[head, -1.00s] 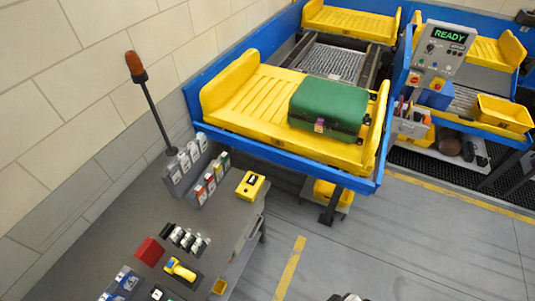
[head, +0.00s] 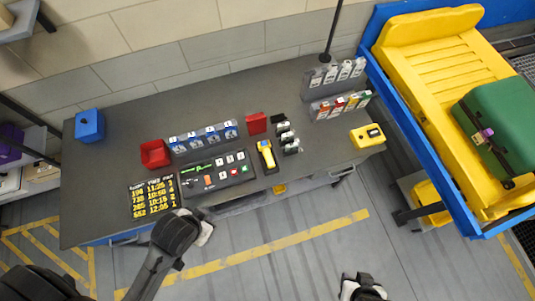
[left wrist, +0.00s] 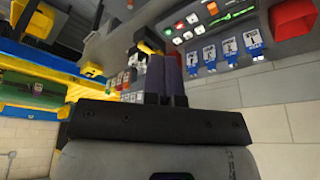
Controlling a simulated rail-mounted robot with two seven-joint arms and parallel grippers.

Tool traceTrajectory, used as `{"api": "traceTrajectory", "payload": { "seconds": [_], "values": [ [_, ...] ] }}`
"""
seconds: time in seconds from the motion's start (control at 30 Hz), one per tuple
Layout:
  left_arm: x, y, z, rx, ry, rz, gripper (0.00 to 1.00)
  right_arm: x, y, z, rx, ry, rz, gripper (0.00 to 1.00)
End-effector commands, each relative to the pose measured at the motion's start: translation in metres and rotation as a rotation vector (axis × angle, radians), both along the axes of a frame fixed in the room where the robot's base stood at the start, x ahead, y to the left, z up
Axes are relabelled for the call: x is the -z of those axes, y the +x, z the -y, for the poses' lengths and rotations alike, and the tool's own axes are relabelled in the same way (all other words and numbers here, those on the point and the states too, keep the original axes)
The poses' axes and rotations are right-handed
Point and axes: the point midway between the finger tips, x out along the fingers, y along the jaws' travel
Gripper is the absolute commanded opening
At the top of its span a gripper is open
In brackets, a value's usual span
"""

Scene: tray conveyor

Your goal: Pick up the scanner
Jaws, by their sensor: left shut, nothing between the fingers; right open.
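The yellow and dark scanner (head: 266,154) lies on a dark pad on the grey desk (head: 120,125), just right of the control panel, in the head view. In the left wrist view a small yellow part (left wrist: 146,46) beside the fingers looks like it, mostly hidden. My left gripper (left wrist: 172,78) is shut and empty, seen close up in that view. In the head view my left arm is at the desk's front edge, and its fingers are not clear. My right gripper (head: 362,287) is open at the bottom edge, well in front of the desk and apart from the scanner.
The control panel (head: 216,174), blue card holders (head: 204,137), red bins (head: 155,154) and black stamps (head: 287,137) crowd around the scanner. A yellow box (head: 367,136) sits at the desk's right end. The conveyor with a green suitcase (head: 505,120) stands right. Floor in front is open.

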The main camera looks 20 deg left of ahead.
Motion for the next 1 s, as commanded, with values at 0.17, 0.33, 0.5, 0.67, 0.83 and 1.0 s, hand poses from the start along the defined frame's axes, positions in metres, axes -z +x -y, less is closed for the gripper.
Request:
{"api": "traceTrajectory", "payload": {
  "seconds": [0.17, 0.33, 0.5, 0.67, 0.83, 1.0],
  "values": [
    [0.0000, 0.0000, -0.0011, 0.003, 0.004, 0.001, 0.03, 0.0000, 0.0001, 0.0005, -0.002, -0.002, 0.000, 0.43],
    [0.0000, 0.0000, -0.0010, 0.002, 0.004, 0.001, 0.19, 0.0000, 0.0000, 0.0002, -0.001, -0.001, 0.000, 0.43],
    [0.0000, 0.0001, -0.0003, 0.001, 0.001, 0.000, 0.35, 0.0000, 0.0001, -0.0007, 0.001, 0.003, 0.001, 0.43],
    [-0.0002, 0.0001, 0.0012, -0.003, -0.004, 0.000, 0.51, -0.0002, 0.0001, -0.0020, 0.004, 0.007, 0.000, 0.43],
    [-0.0002, 0.0003, 0.0029, -0.006, -0.010, 0.001, 0.66, -0.0002, 0.0002, -0.0028, 0.006, 0.010, 0.001, 0.43],
    [-0.0001, 0.0003, 0.0023, -0.006, -0.008, 0.001, 0.66, -0.0002, 0.0001, -0.0028, 0.006, 0.009, 0.000, 0.43]
  ]
}}
